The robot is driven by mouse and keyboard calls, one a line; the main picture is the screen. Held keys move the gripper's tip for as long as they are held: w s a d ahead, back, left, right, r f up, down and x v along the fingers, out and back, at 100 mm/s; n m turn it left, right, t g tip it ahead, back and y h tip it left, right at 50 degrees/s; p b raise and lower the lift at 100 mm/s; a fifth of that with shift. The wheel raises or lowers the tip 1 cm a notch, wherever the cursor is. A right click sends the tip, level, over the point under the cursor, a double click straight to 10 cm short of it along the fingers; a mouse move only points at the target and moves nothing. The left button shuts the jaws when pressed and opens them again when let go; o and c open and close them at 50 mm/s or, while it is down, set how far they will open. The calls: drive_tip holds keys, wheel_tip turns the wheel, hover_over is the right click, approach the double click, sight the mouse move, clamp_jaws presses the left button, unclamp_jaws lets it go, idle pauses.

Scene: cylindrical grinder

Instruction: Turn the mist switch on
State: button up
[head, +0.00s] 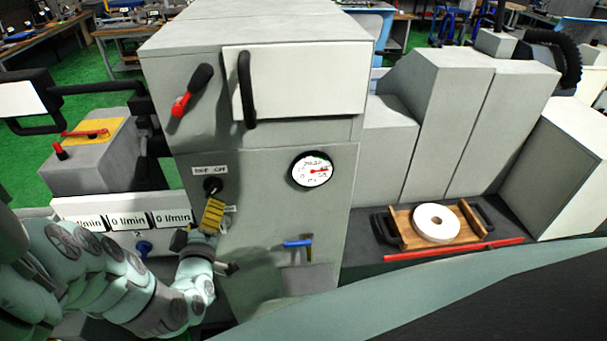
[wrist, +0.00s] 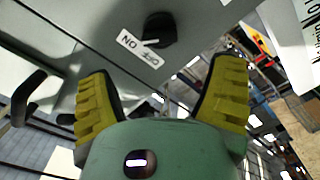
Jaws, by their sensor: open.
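A black rotary knob (head: 212,186) sits on the front of the grey machine cabinet, under a small white label (head: 210,170). In the wrist view the knob (wrist: 159,29) is at the top, and the label (wrist: 140,48) beside it reads ON and OFF. I cannot read "mist" on it, nor tell which side the knob points to. My gripper (head: 213,206) is just below the knob in the head view, with yellow fingers. In the wrist view my gripper (wrist: 165,72) has its fingers wide apart, empty, with the knob beyond the gap between them, apart from both.
A red-tipped lever (head: 192,90) and a black door handle (head: 246,90) are above. A dial gauge (head: 312,170) and a blue-handled valve (head: 298,242) are to the right. Flow displays (head: 128,222) stand at left. A wooden tray (head: 400,222) holds a white wheel (head: 437,222).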

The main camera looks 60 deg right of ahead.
sight(210, 192)
drive_tip(key=b+x, duration=0.1)
drive_tip(key=x, duration=0.3)
drive_tip(key=shift+s+d+f, duration=0.1)
drive_tip(key=shift+s+f, duration=0.05)
drive_tip(key=shift+d+p, duration=0.2)
drive_tip(key=shift+p, duration=0.1)
drive_tip(key=shift+p+x, duration=0.3)
drive_tip(key=shift+x, duration=0.7)
drive_tip(key=shift+w+d, duration=0.1)
drive_tip(key=shift+w, duration=0.15)
drive_tip(key=shift+b+x, duration=0.3)
drive_tip(key=shift+x, duration=0.85)
drive_tip(key=shift+o, duration=0.2)
drive_tip(key=shift+w, duration=0.1)
drive_tip(key=c, duration=1.2)
drive_tip(key=m, duration=0.4)
drive_tip(key=shift+p, duration=0.3)
